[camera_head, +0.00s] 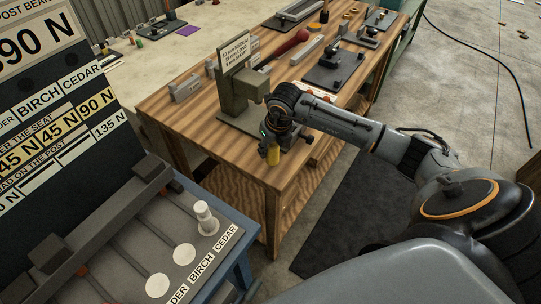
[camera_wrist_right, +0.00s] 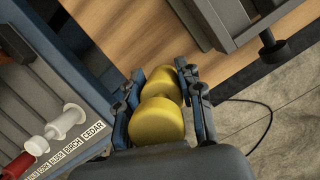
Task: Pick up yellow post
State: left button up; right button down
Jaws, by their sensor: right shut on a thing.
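The yellow post (camera_wrist_right: 157,122) sits between the two fingers of my right gripper (camera_wrist_right: 160,100) in the right wrist view, and the fingers are closed on it. In the head view the yellow post (camera_head: 273,154) hangs below my right gripper (camera_head: 272,140), near the front edge of the wooden workbench (camera_head: 185,120). My left gripper is not in view.
A stand (camera_head: 215,268) with labelled round pads holds a white post (camera_head: 206,217) at its right end. A green-grey press (camera_head: 240,95) stands on the workbench behind my gripper. A tall label board (camera_head: 45,100) rises at left. Open floor lies at right.

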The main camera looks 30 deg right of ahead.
jog(key=s+a+r+b, duration=0.4)
jog(key=s+a+r, duration=0.2)
jog(key=s+r, duration=0.4)
jog(key=shift+s+a, duration=0.25)
jog(key=shift+s, duration=0.95)
